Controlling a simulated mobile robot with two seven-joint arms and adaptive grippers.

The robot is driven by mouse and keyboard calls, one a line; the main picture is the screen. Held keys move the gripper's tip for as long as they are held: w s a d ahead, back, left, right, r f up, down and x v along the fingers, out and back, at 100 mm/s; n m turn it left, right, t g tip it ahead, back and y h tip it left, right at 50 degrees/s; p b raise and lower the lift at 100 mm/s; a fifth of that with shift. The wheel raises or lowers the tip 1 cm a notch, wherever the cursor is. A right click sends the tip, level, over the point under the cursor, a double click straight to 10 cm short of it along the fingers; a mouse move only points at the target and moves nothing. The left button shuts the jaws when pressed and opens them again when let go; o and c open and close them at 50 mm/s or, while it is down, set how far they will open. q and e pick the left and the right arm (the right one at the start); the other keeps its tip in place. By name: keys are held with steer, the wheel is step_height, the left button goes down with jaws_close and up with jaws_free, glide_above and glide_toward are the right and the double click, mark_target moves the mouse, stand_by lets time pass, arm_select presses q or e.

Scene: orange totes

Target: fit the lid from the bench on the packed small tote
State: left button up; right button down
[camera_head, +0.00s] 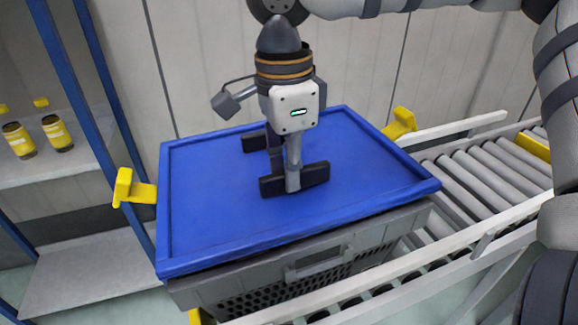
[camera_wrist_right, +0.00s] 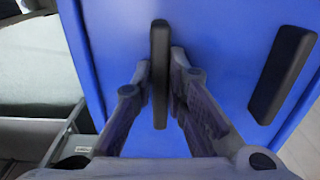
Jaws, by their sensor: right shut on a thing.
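The blue lid (camera_head: 215,200) is a flat rectangle with a raised rim and two dark bar handles. It lies over the grey small tote (camera_head: 300,270), close to its rim; I cannot tell whether it is fully seated. My right gripper (camera_head: 292,182) points down and is shut on the near handle (camera_head: 316,174). In the right wrist view its fingers (camera_wrist_right: 160,85) close on both sides of that handle (camera_wrist_right: 160,40), and the other handle (camera_wrist_right: 282,75) is free. The lid hides the tote's inside. My left gripper is out of view.
The tote stands on a roller conveyor (camera_head: 480,175) with pale side rails. Yellow guide brackets stand at left (camera_head: 135,190) and back right (camera_head: 400,123). A blue-post rack (camera_head: 100,90) at left holds yellow-labelled jars (camera_head: 57,133). A panelled wall is behind.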

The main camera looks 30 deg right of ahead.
steer(key=shift+f, duration=0.85)
steer(key=c, duration=1.5)
jaws_free()
steer(key=shift+c, duration=0.2)
step_height(320, 180, up, 12)
steer(key=shift+a, duration=0.25)
